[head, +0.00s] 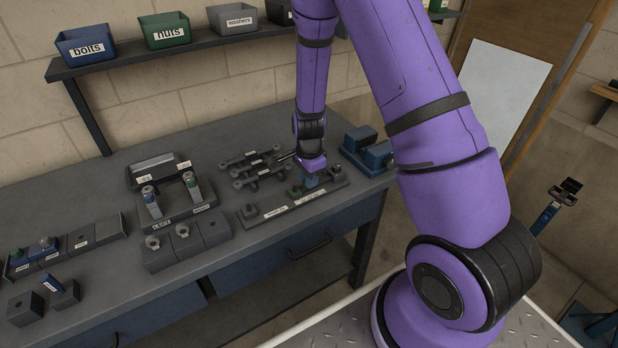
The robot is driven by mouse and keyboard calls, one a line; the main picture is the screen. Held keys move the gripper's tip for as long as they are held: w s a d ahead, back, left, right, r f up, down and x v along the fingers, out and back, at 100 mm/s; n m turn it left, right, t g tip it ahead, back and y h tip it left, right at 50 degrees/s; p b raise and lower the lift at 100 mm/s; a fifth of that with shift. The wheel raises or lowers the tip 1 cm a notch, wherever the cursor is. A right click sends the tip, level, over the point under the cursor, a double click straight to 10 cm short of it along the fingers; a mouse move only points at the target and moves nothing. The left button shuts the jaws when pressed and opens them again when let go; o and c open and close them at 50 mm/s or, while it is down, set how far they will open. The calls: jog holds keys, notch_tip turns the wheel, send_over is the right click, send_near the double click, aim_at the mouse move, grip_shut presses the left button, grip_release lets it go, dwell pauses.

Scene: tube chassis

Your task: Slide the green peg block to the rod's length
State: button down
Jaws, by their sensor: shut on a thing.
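The peg fixture (275,211) is a dark bar with white labels near the front of the bench. The green peg block (296,191) sits on it near the middle, small and partly covered. My gripper (311,181) comes down over the fixture from above, right by the green block, and is shut on it. A blue part shows directly under my wrist; the exact contact at the fingertips is too small to see. Several grey rods (262,172) with round ends lie on a rack just behind and left of the fixture.
A blue vise (368,151) stands close to the right of my gripper. Left are a stand with blue and green topped pieces (176,211), grey blocks (186,243) and a labelled row (62,254). Bins, including bolts (86,46) and nuts (166,31), line the shelf behind.

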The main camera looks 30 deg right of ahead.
jog(key=shift+d, duration=0.5)
jog(key=c, duration=1)
grip_release()
jog(key=shift+c, duration=0.2)
notch_tip(320, 180, up, 11)
jog(key=shift+f, duration=0.1)
